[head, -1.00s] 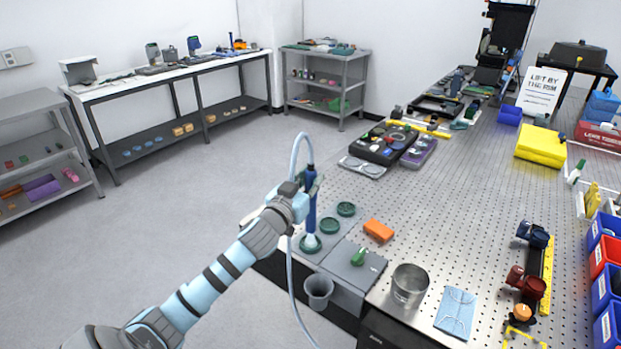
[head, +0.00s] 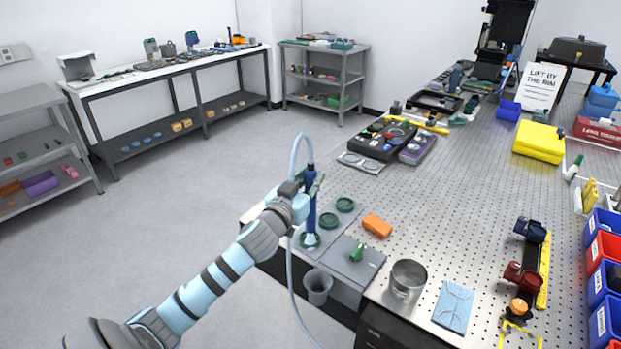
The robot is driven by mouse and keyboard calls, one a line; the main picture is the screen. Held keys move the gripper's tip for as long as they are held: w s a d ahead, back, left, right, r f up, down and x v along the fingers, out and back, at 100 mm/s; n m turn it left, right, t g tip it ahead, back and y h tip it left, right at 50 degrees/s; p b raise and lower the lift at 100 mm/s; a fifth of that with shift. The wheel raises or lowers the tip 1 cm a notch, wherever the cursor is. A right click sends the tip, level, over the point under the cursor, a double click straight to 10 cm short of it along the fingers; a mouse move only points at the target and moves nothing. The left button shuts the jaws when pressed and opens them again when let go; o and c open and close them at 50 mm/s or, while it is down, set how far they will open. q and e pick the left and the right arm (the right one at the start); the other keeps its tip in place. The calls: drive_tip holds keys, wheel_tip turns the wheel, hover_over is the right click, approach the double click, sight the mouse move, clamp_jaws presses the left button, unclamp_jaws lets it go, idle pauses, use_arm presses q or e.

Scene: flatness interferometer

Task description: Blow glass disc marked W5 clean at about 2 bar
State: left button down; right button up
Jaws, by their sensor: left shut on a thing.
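My left gripper (head: 308,190) is shut on an upright blue blow tool (head: 311,212) with a pale hose (head: 292,265) looping over its top and hanging down. The tool's pale lower end is over or in the nearest of three dark green rings (head: 303,246); I cannot tell if it touches. The other two rings, a middle one (head: 329,221) and a far one (head: 344,205), lie on the same grey mat. The disc marked W5 cannot be picked out; no marking on the rings is legible. No pressure reading can be made out. My right gripper is out of view.
An orange block (head: 377,226), a small green item (head: 357,252) and a metal cup (head: 407,279) stand right of the rings. A grey bin (head: 317,287) hangs at the bench edge. The perforated bench top (head: 470,200) has clear room in the middle.

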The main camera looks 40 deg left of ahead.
use_arm(q)
drive_tip(key=shift+d+x, duration=0.25)
drive_tip(key=shift+x, duration=0.9)
drive_tip(key=shift+w+a, duration=0.1)
drive_tip(key=shift+a, duration=0.05)
drive_tip(key=shift+a, duration=1.1)
idle(0.4)
drive_tip(key=shift+a+v, duration=0.25)
drive_tip(key=shift+v, duration=1)
drive_tip(key=shift+d, duration=0.1)
